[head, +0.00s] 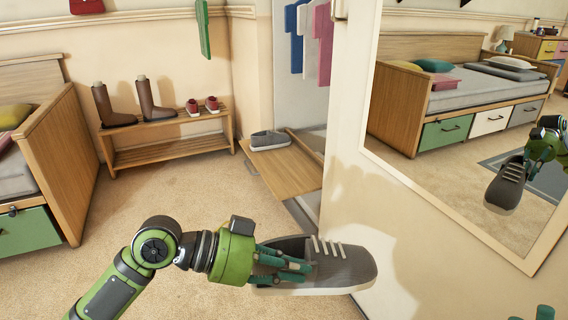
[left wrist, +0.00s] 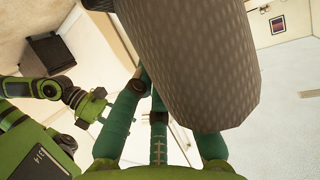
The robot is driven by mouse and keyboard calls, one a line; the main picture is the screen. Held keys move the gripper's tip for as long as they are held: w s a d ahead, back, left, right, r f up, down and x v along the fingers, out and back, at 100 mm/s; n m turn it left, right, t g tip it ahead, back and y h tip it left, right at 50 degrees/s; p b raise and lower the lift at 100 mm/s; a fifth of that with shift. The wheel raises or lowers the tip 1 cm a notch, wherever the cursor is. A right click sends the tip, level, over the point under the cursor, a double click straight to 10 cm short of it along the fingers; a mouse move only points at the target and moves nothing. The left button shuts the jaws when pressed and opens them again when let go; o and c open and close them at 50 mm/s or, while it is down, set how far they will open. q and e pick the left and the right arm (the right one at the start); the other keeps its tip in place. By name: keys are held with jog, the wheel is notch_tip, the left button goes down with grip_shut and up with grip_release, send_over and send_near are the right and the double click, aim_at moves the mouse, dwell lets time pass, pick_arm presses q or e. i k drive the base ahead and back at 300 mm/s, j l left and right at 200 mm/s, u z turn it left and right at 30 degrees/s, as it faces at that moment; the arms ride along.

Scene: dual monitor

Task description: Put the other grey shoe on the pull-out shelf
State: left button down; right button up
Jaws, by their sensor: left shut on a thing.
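My left gripper (head: 300,267) is shut on a grey shoe (head: 345,268) with white laces and a pale sole, held in the air in front of the wall. The shoe's textured underside (left wrist: 190,60) fills the top of the left wrist view, above the green fingers. Another grey shoe (head: 270,140) rests at the back of the wooden pull-out shelf (head: 290,172); the front of the shelf is bare. Two teal fingertips of my right gripper (head: 532,314) show apart at the bottom right edge; it also shows small in the left wrist view (left wrist: 92,106).
A mirror (head: 470,130) on the right wall reflects my gripper and the held shoe. A wooden rack (head: 165,135) with brown boots and red shoes stands at the back left, beside a bed (head: 60,150). Clothes hang above the shelf. Carpet between is clear.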

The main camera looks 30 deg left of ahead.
aim_at(284, 161)
jog(key=i+j, duration=0.25)
jog(key=j, duration=0.2)
jog(key=i+j+z, duration=0.15)
jog(key=j, duration=0.25)
jog(key=i+j, duration=0.25)
jog(key=j, duration=0.2)
jog(key=i+j+z, duration=0.15)
jog(key=j, duration=0.3)
jog(key=i+j, duration=0.25)
jog(key=j, duration=0.25)
jog(key=i+j+z, duration=0.1)
jog(key=j, duration=0.4)
jog(key=i+j+z, duration=0.1)
jog(key=i+j, duration=0.15)
jog(key=j, duration=0.25)
jog(key=i+j, duration=0.15)
jog(key=j, duration=0.35)
jog(key=z, duration=0.05)
